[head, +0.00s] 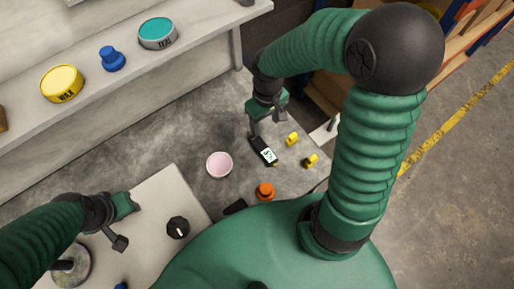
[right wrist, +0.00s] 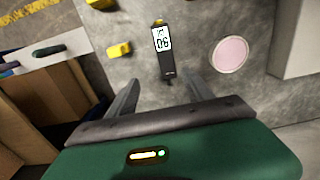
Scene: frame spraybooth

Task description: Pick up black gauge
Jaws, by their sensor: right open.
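The black gauge (head: 265,152) lies on the grey surface in the head view, its lit display facing up. In the right wrist view the gauge (right wrist: 164,58) lies ahead of my fingers, roughly centred between them. My right gripper (head: 266,121) is open and empty, just beyond the gauge's far end in the head view. In the right wrist view its two fingers (right wrist: 161,90) are spread apart, with the gauge clear of them. My left gripper (head: 124,224) is over the pale panel at left, its fingers apart and nothing between them.
A pink dish (head: 219,165) lies left of the gauge. Two yellow pieces (head: 292,139) (head: 310,160) lie to its right, and an orange knob-like piece (head: 265,192) nearer me. A black knob (head: 178,228) is on the pale panel. A shelf (head: 120,75) holds yellow and teal tins.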

